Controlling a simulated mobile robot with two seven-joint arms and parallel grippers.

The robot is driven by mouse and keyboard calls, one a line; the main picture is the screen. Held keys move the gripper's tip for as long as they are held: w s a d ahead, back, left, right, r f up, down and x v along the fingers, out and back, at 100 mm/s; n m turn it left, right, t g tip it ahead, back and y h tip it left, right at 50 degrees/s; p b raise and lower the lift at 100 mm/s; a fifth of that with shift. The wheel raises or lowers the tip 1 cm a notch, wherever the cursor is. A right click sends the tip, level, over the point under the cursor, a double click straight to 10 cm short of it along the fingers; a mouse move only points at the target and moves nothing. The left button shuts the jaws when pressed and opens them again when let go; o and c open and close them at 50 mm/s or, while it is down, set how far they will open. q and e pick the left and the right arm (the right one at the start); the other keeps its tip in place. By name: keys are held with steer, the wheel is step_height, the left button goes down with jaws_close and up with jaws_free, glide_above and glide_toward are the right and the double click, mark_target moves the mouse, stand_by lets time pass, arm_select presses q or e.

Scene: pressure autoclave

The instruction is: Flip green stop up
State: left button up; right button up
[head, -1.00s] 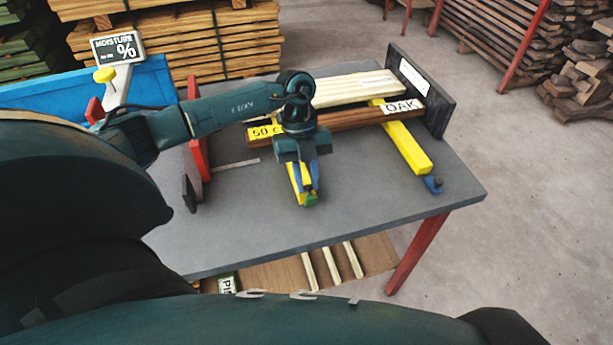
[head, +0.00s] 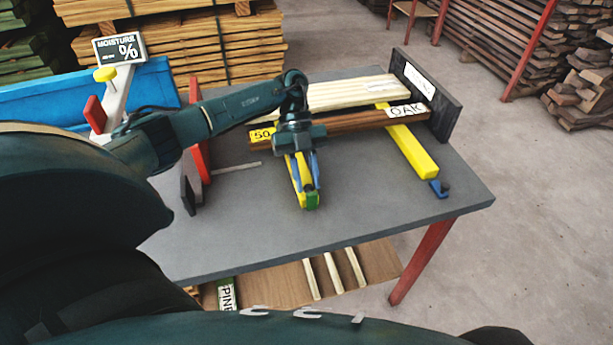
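The green stop (head: 312,199) sits at the near end of a yellow bar (head: 299,183) on the grey table and shows just past my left gripper. My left gripper (head: 309,184) points down over this end, with its blue fingers apart on either side of the bar. The fingers look open; whether they touch the bar or the stop cannot be told. My gripper body and wrist hide the rest of the bar. A second yellow bar (head: 414,150) to the right has a blue stop (head: 438,188) at its near end. My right gripper is not in view.
An OAK-labelled dark board (head: 350,125) and a pale board (head: 345,92) lie across the bars. A dark upright plate (head: 426,95) stands at right, red clamp parts (head: 200,160) at left. A moisture meter (head: 119,47) stands back left. The table front (head: 370,210) is clear.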

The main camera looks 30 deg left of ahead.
arm_select(q)
steer(key=o, duration=0.3)
steer(key=shift+o, duration=0.2)
steer(key=shift+w+a+r, duration=0.1)
steer(key=shift+r, duration=0.05)
steer(key=b+v, duration=0.1)
steer(key=v, duration=0.5)
steer(key=shift+w, duration=0.15)
steer(key=v, duration=0.6)
steer(key=shift+a+r, duration=0.2)
steer(key=shift+r, duration=0.15)
